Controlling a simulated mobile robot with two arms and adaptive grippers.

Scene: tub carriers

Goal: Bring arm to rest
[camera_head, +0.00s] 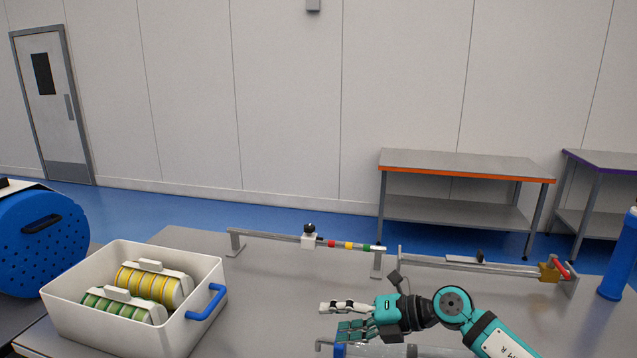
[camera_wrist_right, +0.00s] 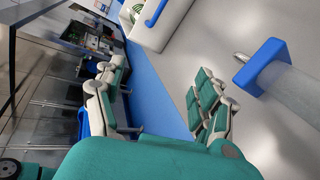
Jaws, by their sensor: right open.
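My right gripper (camera_head: 333,318) is in the head view over the front part of the grey table (camera_head: 270,290). Its white and teal fingers are spread apart with nothing between them. In the right wrist view the right gripper (camera_wrist_right: 160,72) also shows open and empty. A white tub (camera_head: 150,335) with a blue handle stands on the table to the left, apart from the gripper. It holds green and yellow ribbed rolls in white carriers. The tub (camera_wrist_right: 152,35) shows in part at the top of the wrist view. My left gripper is out of view.
A low rail (camera_head: 270,236) with a white slider and coloured bands crosses the table behind the gripper. A second rail (camera_head: 500,267) lies to its right. A blue bottle-like object (camera_head: 615,265) stands at the right edge. A blue-ended grey cylinder (camera_wrist_right: 275,75) is near the gripper.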

